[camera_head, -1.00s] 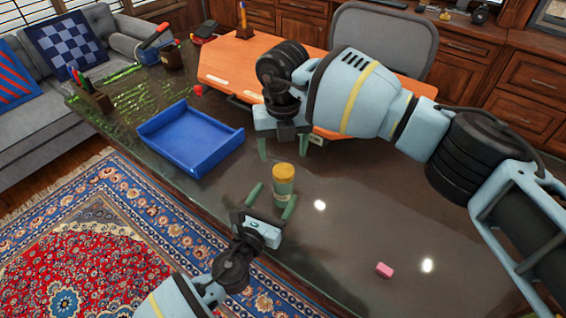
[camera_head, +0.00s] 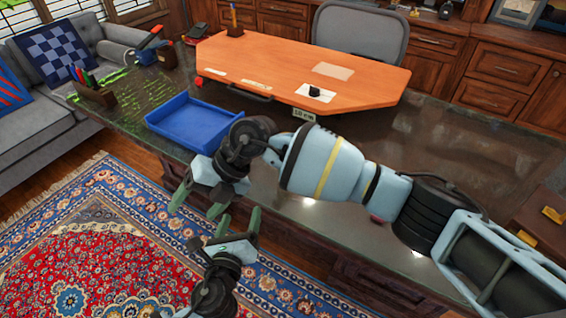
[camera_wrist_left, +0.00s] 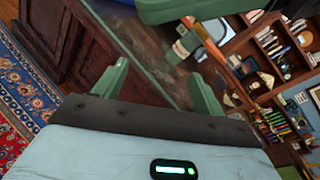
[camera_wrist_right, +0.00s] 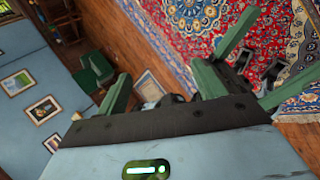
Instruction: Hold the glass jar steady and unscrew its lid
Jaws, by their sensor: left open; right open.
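The glass jar is not clearly visible now; in the head view my right arm covers part of the desk (camera_head: 440,130) where it could stand. In the left wrist view a small yellowish and grey shape (camera_wrist_left: 182,46) lies beyond the fingers, and I cannot tell whether it is the jar. My left gripper (camera_head: 238,226) is open and empty, over the rug in front of the desk's front edge. My right gripper (camera_head: 199,200) is open and empty, above and left of the left one, with its fingers pointing down past the desk edge.
A blue tray (camera_head: 180,140) sits on the desk's left part. An orange board (camera_head: 270,62) with a small black object (camera_head: 315,92) lies behind. A small red block (camera_head: 376,219) is near the front edge, by my right arm. Pens stand at left.

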